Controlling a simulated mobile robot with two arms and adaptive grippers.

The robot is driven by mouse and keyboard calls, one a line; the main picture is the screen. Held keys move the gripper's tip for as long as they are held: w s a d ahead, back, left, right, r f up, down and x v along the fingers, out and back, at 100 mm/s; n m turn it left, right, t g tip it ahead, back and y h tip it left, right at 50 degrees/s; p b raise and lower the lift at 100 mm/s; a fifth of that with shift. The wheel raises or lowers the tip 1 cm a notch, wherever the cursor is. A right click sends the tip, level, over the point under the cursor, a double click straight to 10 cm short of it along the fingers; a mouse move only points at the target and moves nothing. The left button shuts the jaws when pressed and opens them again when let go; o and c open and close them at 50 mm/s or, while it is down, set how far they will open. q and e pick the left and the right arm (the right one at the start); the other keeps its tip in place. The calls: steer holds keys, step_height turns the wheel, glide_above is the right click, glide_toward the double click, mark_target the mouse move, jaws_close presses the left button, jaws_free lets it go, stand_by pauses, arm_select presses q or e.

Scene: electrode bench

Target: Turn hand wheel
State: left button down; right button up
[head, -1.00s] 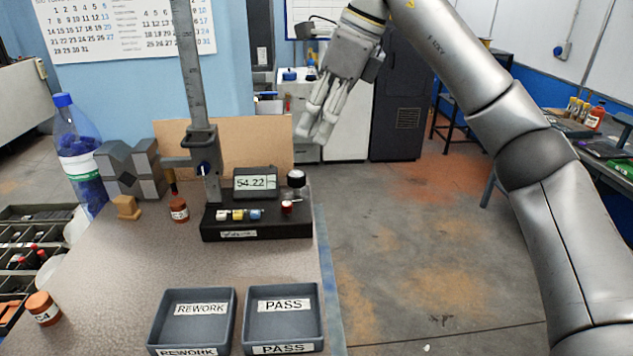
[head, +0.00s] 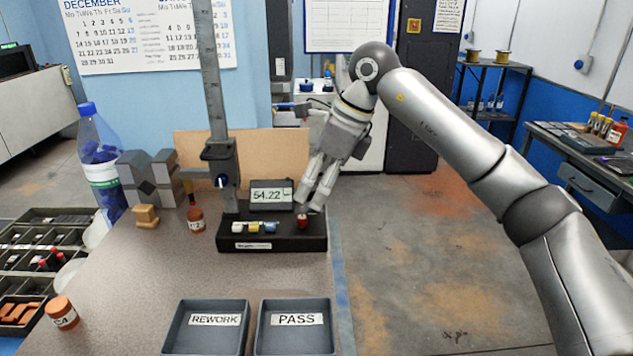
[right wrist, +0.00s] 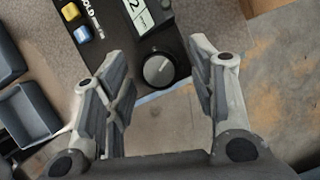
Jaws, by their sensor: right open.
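The hand wheel (right wrist: 160,70) is a round grey knob with a dark rim on the black gauge base (right wrist: 95,15). It shows in the right wrist view, ahead of and between my spread fingertips, apparently not gripped. In the head view my right gripper hides it. My right gripper (head: 310,200) is open, pointing down over the right end of the gauge base (head: 272,244). The gauge display (head: 271,195) reads 54.22. My left gripper is not in view.
The tall height gauge column (head: 213,100) stands left of the display. A red button (head: 302,221) and several coloured buttons sit on the base. REWORK (head: 207,345) and PASS (head: 295,345) trays lie in front. A bottle (head: 101,165) stands at the left.

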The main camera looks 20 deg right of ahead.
steer(key=c, duration=1)
steer(key=shift+m, duration=0.3)
steer(key=m+t+b, duration=0.1)
steer(key=m, duration=0.1)
steer(key=m+h+b, duration=0.1)
steer(key=m, duration=0.2)
steer(key=shift+s+a+t+h, duration=0.15)
steer(key=shift+t+h, duration=0.15)
steer(key=shift+t, duration=0.1)
steer(key=m+h+b, duration=0.1)
steer(key=m, duration=0.2)
steer(key=m+h+b, duration=0.1)
steer(key=m, duration=0.2)
steer(key=shift+a+m+t+b, duration=0.2)
steer(key=shift+m+t+b, duration=0.1)
steer(key=shift+b, duration=0.1)
steer(key=m+h, duration=0.1)
steer(key=m, duration=0.2)
steer(key=shift+a+r+m+h+b, duration=0.1)
steer(key=shift+a+m+h+b, duration=0.05)
steer(key=shift+m+h+b, duration=0.2)
steer(key=shift+m+h, duration=0.35)
steer(key=shift+m, duration=0.5)
steer(key=shift+m+g+h+p, duration=0.5)
steer(key=shift+m+g+p, duration=0.15)
steer(key=shift+m, duration=0.85)
